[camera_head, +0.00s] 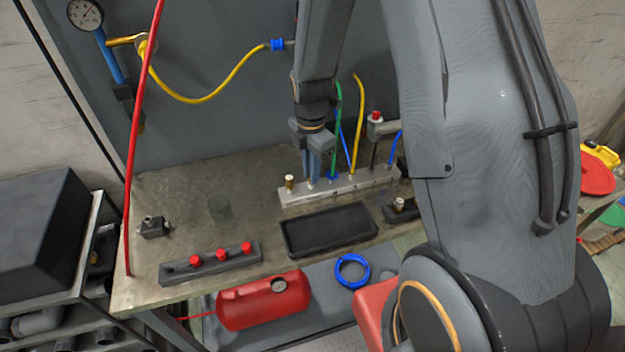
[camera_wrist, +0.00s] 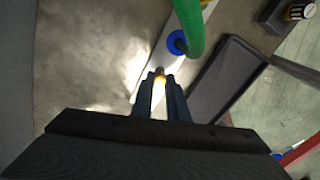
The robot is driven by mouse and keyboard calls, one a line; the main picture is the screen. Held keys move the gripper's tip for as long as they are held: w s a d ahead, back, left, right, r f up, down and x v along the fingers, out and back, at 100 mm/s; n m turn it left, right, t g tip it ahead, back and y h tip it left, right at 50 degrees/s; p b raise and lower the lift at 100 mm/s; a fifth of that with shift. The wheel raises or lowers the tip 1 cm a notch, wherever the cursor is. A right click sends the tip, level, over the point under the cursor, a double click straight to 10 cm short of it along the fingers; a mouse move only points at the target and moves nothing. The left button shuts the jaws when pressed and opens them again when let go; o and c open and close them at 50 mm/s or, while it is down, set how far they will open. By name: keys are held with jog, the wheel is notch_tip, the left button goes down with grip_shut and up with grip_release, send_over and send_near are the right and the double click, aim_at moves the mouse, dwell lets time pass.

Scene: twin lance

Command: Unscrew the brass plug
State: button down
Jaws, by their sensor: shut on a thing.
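My gripper (camera_head: 311,184) points down at the pale metal manifold bar (camera_head: 345,189), left of the green hose. In the wrist view my gripper (camera_wrist: 160,78) has its blue-grey fingers close together around a small brass-coloured piece (camera_wrist: 159,92), which looks like the brass plug. The fingers hide most of it, and I cannot tell its thread or how far it sits in the bar. Another brass fitting (camera_head: 289,183) stands upright at the bar's left end, beside my fingers.
The green hose (camera_wrist: 189,28) with its blue collar rises close to my fingers. A black tray (camera_head: 330,230) lies in front of the bar. A dark rack with red caps (camera_head: 221,253) and a small dark block (camera_head: 152,227) stand left.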

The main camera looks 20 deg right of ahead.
jog(key=n, duration=0.3)
jog(key=shift+w+n, duration=0.1)
jog(key=shift+n, duration=0.3)
jog(key=n, duration=0.4)
jog(key=shift+r, duration=0.1)
jog(key=c, duration=1.9)
grip_release()
jog(key=shift+o, duration=0.2)
